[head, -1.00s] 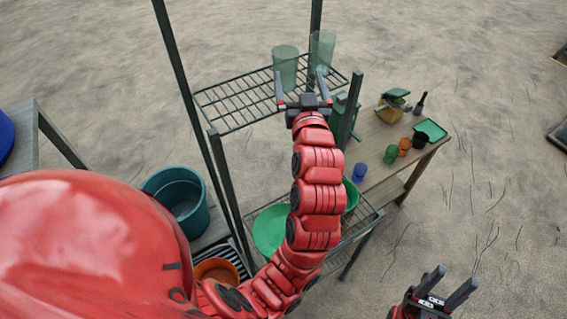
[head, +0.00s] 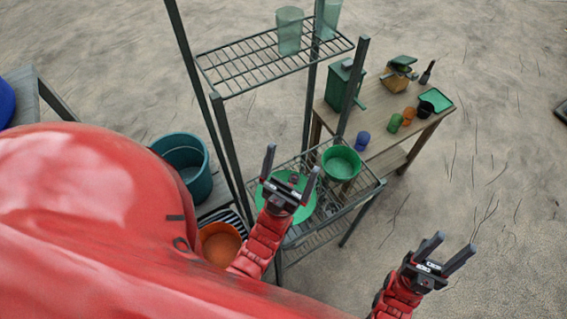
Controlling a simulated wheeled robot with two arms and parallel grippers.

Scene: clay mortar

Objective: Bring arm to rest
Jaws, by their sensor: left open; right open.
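My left gripper (head: 291,176) is open and empty. In the head view it overlaps a green plate-like dish (head: 303,208) on the lower wire shelf, and I cannot tell how far above it the fingers are. My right gripper (head: 449,249) is open and empty over bare ground at the lower right. Two greenish see-through glasses, one on the left (head: 289,32) and one on the right (head: 327,18), stand upright on the top wire shelf (head: 235,68), apart from both grippers.
A green bowl (head: 341,163) sits on the lower shelf. The rack's dark post (head: 228,150) stands left of my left gripper. A teal bucket (head: 183,165) and an orange pot (head: 220,244) are further left. A wooden table (head: 375,112) holds several small cups and a green box-like device (head: 343,86).

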